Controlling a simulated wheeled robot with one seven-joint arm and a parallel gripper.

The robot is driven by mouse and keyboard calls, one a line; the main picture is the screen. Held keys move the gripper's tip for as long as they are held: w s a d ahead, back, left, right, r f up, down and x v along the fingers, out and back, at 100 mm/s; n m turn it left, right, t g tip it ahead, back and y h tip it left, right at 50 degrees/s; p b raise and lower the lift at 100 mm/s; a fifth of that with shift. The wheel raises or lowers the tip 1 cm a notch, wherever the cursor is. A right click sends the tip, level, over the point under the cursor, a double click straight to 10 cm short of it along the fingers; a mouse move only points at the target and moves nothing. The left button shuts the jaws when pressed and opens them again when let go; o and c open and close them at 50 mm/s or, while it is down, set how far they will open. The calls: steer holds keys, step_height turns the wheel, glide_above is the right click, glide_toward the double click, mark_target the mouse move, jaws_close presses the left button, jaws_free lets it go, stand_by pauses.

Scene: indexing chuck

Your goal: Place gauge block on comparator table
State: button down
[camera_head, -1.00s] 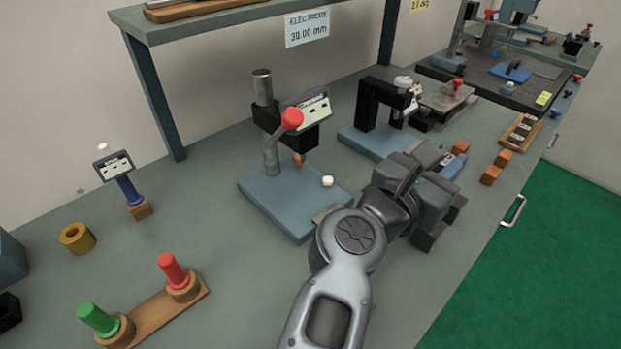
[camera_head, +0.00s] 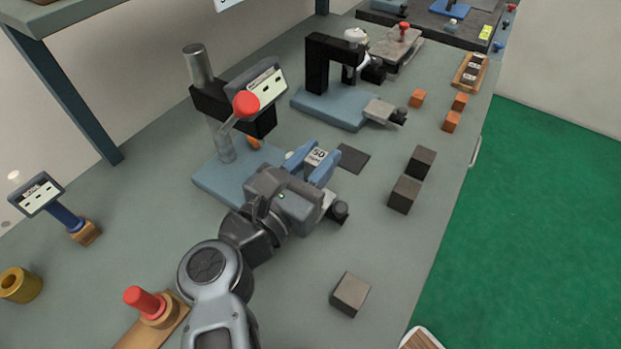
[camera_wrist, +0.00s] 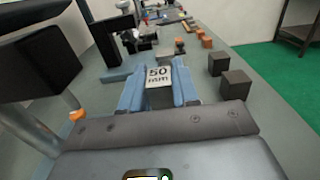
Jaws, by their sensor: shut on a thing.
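The gauge block (camera_head: 317,156), pale and marked "50 mm", is between the blue fingers of my gripper (camera_head: 313,162). In the wrist view, the block (camera_wrist: 159,78) sits upright between the two fingers (camera_wrist: 159,90). The comparator has a blue base (camera_head: 212,178), a grey column (camera_head: 198,64), a black bracket, a display (camera_head: 265,88) and a red knob (camera_head: 246,103). My gripper is shut on the block, at the right side of the comparator base. The gripper body hides the base's right part, and I cannot tell the block's height over the bench.
A dark square pad (camera_head: 352,158) lies right of the gripper. Grey cubes (camera_head: 404,195) and orange blocks (camera_head: 417,98) stand farther right. Another grey cube (camera_head: 350,294) is nearer. A second blue-based stand (camera_head: 335,105) is behind. A red-handled peg (camera_head: 144,301) is front left.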

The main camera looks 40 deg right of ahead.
steer(key=shift+a+f, duration=0.35)
steer(key=shift+a, duration=0.2)
steer(key=shift+s+f+p, duration=0.1)
steer(key=shift+f+p, duration=0.25)
steer(key=shift+f, duration=1.65)
steer(key=shift+f, duration=0.1)
steer(key=c, duration=0.8)
jaws_free()
steer(key=shift+c, duration=0.2)
steer(key=b+v, duration=0.4)
steer(key=v, duration=0.6)
steer(key=shift+a, duration=0.35)
steer(key=shift+s+a, duration=0.3)
steer(key=shift+a, duration=0.35)
